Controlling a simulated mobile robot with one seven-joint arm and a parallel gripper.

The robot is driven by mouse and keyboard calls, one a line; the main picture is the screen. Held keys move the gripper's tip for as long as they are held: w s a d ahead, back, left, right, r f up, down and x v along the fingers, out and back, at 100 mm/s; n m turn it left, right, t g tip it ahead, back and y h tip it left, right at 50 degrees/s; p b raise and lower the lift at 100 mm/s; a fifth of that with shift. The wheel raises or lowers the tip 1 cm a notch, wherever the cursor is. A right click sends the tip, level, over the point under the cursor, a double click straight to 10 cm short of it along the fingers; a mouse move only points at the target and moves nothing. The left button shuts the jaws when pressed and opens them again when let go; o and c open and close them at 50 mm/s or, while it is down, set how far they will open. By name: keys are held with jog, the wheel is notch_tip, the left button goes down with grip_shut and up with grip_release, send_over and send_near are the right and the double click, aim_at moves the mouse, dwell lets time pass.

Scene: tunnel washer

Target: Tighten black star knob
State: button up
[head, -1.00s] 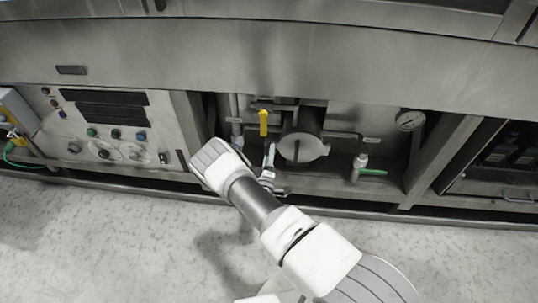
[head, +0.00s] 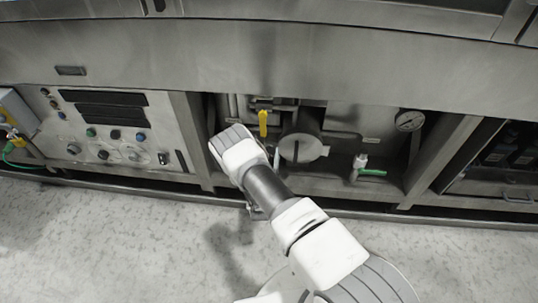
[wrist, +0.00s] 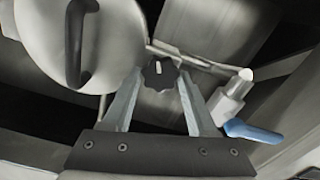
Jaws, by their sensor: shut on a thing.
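The black star knob (wrist: 160,73) shows in the wrist view, with a white mark on its face. My gripper (wrist: 160,76) is shut on it, with one pale finger at each side of the knob. In the head view my arm hides the knob and most of the gripper.
A round cover (head: 303,149) is close by; the wrist view shows its black handle (wrist: 75,40). A yellow lever (head: 263,122) hangs above. A control panel (head: 110,130) stands left.

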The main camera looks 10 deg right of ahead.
jog(key=m, duration=0.5)
jog(key=shift+m, duration=0.4)
dwell(0.3)
jog(key=o, duration=1.4)
jog(key=shift+s, duration=0.15)
